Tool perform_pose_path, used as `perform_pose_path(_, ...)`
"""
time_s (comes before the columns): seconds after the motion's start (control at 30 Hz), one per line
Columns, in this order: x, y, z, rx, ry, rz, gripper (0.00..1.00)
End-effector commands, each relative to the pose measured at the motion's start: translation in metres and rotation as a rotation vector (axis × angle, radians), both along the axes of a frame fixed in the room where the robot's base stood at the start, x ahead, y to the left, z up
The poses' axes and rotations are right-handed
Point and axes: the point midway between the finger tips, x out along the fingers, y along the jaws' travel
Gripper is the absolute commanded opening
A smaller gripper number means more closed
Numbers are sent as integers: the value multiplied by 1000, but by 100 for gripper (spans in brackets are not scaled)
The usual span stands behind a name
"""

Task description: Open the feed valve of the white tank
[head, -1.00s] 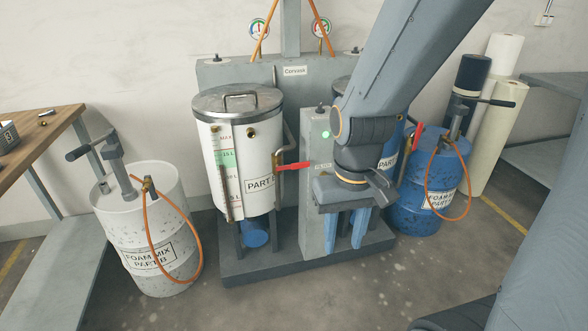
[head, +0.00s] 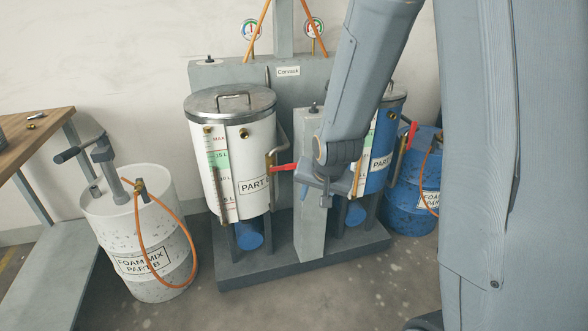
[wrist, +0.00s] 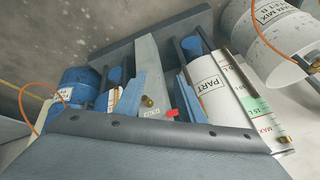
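The white tank (head: 232,150) stands on the left of the machine, with a steel lid and a level scale. Its feed valve is on its right side. The valve's red lever (head: 284,167) points sideways, roughly level, toward the grey centre post. My gripper (head: 318,190) is just right of the lever's end, in front of the post; its fingers are hard to make out there. In the wrist view the two blue fingers of my gripper (wrist: 158,98) are apart, with the red lever (wrist: 171,113) showing between them near the right finger. I cannot tell whether they touch.
The blue tank (head: 382,145) is close on the right, with its own red lever (head: 411,136) upright. A white drum (head: 140,230) with an orange hose stands left, beside a wooden-topped bench (head: 35,140). A blue drum (head: 425,205) stands right. The floor in front is clear.

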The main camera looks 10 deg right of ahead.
Motion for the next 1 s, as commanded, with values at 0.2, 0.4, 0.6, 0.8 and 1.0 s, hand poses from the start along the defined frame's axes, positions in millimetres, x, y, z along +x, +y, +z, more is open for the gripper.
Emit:
perform_pose_path(0.2, 100, -8, -36, 189, -305, -234, 36)
perform_pose_path(0.4, 163, -12, -58, 442, -572, -396, 36)
perform_pose_path(0.6, 194, -15, -74, 739, -795, -495, 36)
perform_pose_path(0.8, 198, -18, -79, 946, -915, -527, 36)
perform_pose_path(1.0, 204, -17, -78, 1003, -943, -530, 36)
